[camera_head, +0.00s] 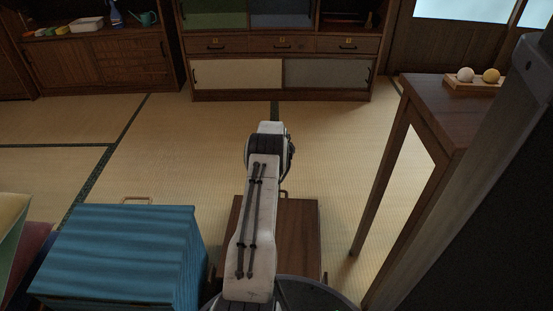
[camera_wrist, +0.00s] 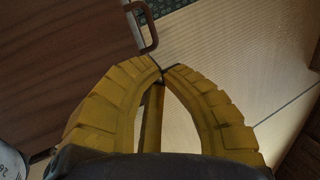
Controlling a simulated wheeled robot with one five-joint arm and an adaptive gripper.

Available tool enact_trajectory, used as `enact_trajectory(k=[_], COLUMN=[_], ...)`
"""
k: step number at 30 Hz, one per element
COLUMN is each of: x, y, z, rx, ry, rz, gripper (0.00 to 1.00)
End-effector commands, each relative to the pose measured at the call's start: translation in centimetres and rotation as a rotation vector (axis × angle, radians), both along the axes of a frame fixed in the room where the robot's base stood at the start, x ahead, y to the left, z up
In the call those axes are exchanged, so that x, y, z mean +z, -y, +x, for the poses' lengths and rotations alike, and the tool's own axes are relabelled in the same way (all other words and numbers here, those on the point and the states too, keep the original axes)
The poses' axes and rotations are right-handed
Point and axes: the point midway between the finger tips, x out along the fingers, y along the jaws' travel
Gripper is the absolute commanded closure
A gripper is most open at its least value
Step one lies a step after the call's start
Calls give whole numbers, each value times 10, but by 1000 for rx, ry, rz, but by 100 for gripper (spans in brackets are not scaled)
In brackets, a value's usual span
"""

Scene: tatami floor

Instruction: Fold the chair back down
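A brown wooden panel (camera_head: 305,238), which looks like part of the chair, lies in front of me, partly hidden behind my arm. A small bar handle stands out from its far edge. In the wrist view the panel (camera_wrist: 65,55) fills the upper left, and its handle (camera_wrist: 149,28) is at the top. I cannot tell the angle of the chair back. My gripper (camera_wrist: 161,76) has yellow ribbed fingers with their tips together, just below the handle in the picture and apart from it. Nothing shows between the tips. The head view hides the fingers behind my arm.
A blue striped block (camera_head: 125,250) with a small handle stands at left. A tall wooden table (camera_head: 440,105) with a tray of balls (camera_head: 475,85) stands at right. Cabinets (camera_head: 280,45) line the back. The tatami floor (camera_head: 175,140) between is clear.

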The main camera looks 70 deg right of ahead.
Motion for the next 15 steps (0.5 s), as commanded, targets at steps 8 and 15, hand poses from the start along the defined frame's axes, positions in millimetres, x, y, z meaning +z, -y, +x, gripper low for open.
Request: enact_trajectory(k=[8,15], x=[43,70], y=[-14,-24], z=[-4,-8], rx=[0,0], ry=[1,0], rz=[-2,-1], gripper=[100,100])
